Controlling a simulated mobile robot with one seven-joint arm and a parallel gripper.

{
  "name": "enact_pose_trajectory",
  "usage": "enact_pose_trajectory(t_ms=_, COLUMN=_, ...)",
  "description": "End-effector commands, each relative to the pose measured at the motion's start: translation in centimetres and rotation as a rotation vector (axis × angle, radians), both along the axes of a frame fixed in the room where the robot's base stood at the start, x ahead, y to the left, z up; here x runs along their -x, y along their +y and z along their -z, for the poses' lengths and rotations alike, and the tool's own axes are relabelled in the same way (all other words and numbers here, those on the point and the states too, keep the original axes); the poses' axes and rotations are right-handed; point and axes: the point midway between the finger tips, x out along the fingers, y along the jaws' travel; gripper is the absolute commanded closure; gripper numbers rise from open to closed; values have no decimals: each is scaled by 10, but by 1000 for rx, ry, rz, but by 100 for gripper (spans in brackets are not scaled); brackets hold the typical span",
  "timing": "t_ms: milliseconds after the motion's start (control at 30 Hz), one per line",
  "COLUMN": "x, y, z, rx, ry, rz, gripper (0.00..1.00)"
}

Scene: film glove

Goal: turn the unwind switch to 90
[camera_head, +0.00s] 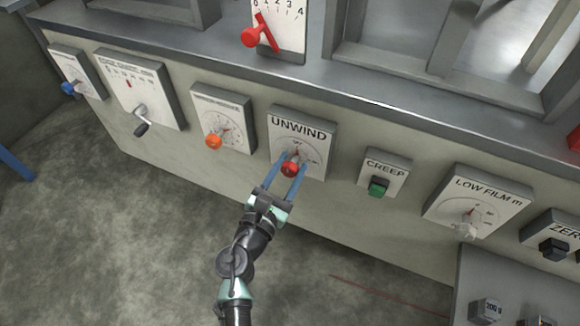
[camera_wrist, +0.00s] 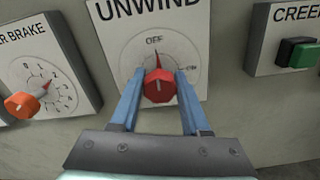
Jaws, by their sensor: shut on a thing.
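The unwind switch is a red knob (camera_head: 290,168) on a white panel labelled UNWIND (camera_head: 318,138). In the wrist view the red knob (camera_wrist: 158,86) has its pointer up toward OFF, and ON is marked to the right. My gripper (camera_head: 291,172) reaches the panel from below, and its two blue fingers stand on either side of the knob. The wrist view also shows my gripper (camera_wrist: 158,88) shut on the knob, with the fingers at its left and right sides.
Left of the unwind panel is a brake panel with an orange knob (camera_head: 213,141). Right of it is the CREEP panel with a green button (camera_head: 378,186), then the LOW FILM panel (camera_head: 480,194). A grey ledge (camera_head: 350,88) runs above, with a red lever (camera_head: 262,36).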

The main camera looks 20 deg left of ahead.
Motion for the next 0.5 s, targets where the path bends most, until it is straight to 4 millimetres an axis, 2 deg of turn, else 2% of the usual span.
enact_pose_trajectory(t_ms=267, x=0, y=-1, z=3, rx=-145, ry=-5, rz=1, gripper=100)
enact_pose_trajectory(t_ms=500, x=1, y=-1, z=4, rx=-362, ry=-12, rz=1, gripper=100)
